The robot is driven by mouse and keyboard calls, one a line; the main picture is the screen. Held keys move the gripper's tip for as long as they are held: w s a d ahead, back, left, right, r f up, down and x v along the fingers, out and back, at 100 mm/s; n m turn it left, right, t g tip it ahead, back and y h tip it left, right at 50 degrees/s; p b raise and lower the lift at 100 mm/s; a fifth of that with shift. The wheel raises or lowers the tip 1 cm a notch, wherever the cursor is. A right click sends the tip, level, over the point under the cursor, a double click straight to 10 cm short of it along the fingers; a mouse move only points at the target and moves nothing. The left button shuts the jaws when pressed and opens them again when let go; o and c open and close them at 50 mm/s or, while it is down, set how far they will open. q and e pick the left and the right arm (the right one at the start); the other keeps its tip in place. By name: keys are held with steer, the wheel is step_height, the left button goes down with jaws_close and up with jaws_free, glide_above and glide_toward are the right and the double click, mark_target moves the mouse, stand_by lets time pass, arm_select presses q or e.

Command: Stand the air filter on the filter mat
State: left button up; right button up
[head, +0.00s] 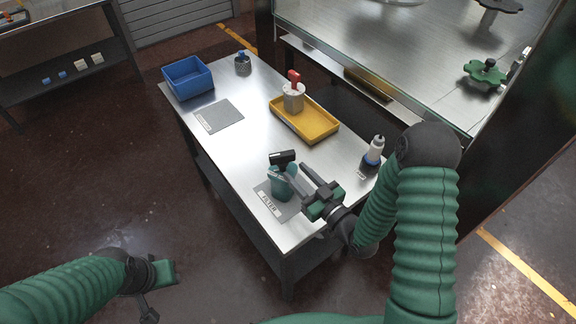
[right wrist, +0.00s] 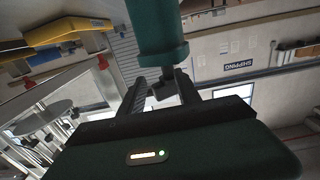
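The air filter (head: 281,186), a teal body with a black top, is upright over the grey filter mat (head: 264,208) marked FILTER, near the table's front end. I cannot tell whether its base touches the mat. My right gripper (head: 300,181) is just right of it, fingers pointing at it. In the right wrist view the fingers (right wrist: 162,90) are apart, with light gaps beside a dark part between them; the filter's teal body (right wrist: 157,32) is beyond the tips. My left gripper (head: 158,290) is low at left, away from the table; its finger opening is unclear.
A yellow tray (head: 322,132) holds a grey object with a red top (head: 293,94). A blue bin (head: 188,79), a small dark item (head: 243,64) and another grey mat (head: 220,115) lie farther back. A white-and-dark bottle (head: 374,151) stands by the right edge, near my arm.

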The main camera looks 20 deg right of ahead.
steer(key=v, duration=0.6)
steer(key=f+g+h, duration=0.1)
steer(key=g, duration=0.1)
steer(key=w+d+f+g+h, duration=0.1)
steer(key=f+g, duration=0.1)
steer(key=f+g+h, duration=0.1)
steer(key=f+g, duration=0.1)
steer(key=shift+w+d+n+h, duration=0.15)
steer(key=shift+n+h, duration=0.25)
steer(key=shift+s+d+f+m+g+h, duration=0.1)
steer(key=shift+s+d+m+g+h, duration=0.2)
steer(key=shift+s+g+h, duration=0.25)
steer(key=shift+s+d+m+g+h, duration=0.3)
steer(key=shift+s+g, duration=0.1)
steer(key=shift+g, duration=0.25)
steer(key=s+a+r+m+g, duration=0.3)
steer(key=s+g, duration=0.3)
steer(key=s, duration=0.5)
steer(key=shift+s+a+h, duration=0.2)
steer(key=shift+s+h, duration=0.1)
steer(key=shift+h, duration=0.05)
steer(key=shift+a+r, duration=0.15)
